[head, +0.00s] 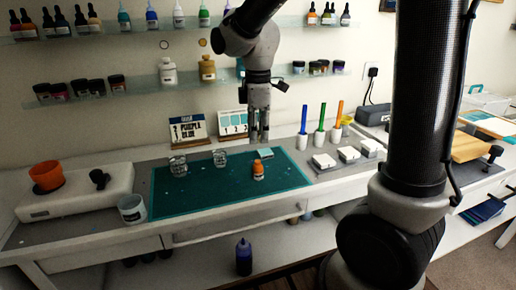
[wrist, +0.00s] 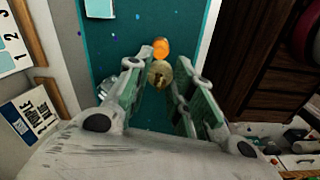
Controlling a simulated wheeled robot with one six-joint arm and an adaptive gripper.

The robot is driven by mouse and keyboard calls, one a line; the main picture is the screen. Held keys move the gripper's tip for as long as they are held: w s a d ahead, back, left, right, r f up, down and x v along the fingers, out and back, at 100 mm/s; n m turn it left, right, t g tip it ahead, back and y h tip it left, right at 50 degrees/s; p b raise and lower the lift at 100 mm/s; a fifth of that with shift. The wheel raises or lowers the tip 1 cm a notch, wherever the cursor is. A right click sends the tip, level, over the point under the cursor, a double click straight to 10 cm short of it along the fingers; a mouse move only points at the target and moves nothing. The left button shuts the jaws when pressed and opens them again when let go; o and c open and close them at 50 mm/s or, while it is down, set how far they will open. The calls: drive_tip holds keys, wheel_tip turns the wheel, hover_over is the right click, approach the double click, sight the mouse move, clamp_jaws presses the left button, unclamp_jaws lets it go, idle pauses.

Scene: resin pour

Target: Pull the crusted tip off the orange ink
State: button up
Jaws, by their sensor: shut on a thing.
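The orange ink bottle (head: 258,171) stands upright on the teal cutting mat (head: 200,203), a white label on its front. In the wrist view it shows from above as a small orange shape (wrist: 161,46). My gripper (head: 259,140) points down above the bottle, with a gap between them in the head view. Its fingers are shut on a round tan-brown crusted tip (wrist: 160,75), seen between the fingertips in the wrist view. The tip looks apart from the bottle there. It is too small to make out in the head view.
Two clear cups (head: 178,166) stand on the mat left of the bottle. Two small calendar stands (head: 188,130) are behind. White blocks (head: 324,161) and colored sticks in holders (head: 303,130) are at the right.

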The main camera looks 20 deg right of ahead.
drive_tip(key=shift+r, duration=2.7)
